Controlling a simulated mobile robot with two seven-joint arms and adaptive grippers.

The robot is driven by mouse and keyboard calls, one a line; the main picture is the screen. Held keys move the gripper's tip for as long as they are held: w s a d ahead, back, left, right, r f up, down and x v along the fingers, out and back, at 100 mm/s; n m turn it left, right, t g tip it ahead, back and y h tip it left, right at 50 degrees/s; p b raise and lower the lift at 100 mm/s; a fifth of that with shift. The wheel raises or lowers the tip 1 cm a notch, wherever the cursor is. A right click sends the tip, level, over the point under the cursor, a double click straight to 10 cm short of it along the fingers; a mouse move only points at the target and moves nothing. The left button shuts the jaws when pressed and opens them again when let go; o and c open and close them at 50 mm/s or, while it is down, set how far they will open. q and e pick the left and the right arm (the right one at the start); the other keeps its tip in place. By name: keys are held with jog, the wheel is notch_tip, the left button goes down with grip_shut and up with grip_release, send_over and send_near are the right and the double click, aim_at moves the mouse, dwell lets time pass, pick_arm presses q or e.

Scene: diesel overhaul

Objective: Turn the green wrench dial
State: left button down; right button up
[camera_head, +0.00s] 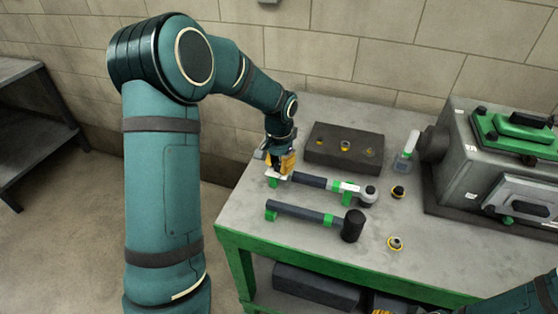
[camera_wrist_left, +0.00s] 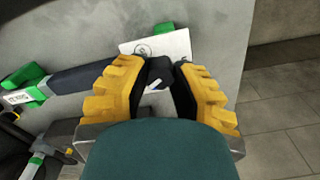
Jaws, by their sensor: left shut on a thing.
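The wrench (camera_head: 310,181) lies on the green-edged workbench, with a dark handle, a green band and a round metal head at the right. Its handle also shows in the left wrist view (camera_wrist_left: 88,77). My left gripper (camera_head: 283,165) is at the handle's left end. In the left wrist view, the yellow-padded fingers (camera_wrist_left: 162,85) are closed around a small dark end piece (camera_wrist_left: 158,72) in line with the handle. The fingers mostly hide this piece, and I see no green on it.
A hammer (camera_head: 300,213) lies in front of the wrench. A dark block with yellow-ringed holes (camera_head: 344,147) is behind it. Small ringed parts (camera_head: 396,243) lie to the right. A grey machine (camera_head: 490,165) fills the bench's right side. A white plate (camera_wrist_left: 175,43) is beside my left fingers.

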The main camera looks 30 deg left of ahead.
aim_at(280, 164)
pick_arm(q)
jog(key=m+p, duration=0.2)
jog(key=m, duration=0.4)
jog(key=shift+d, duration=0.1)
dwell(0.4)
jog(key=c, duration=0.7)
grip_release()
jog(key=shift+c, duration=0.2)
notch_tip(280, 164, up, 12)
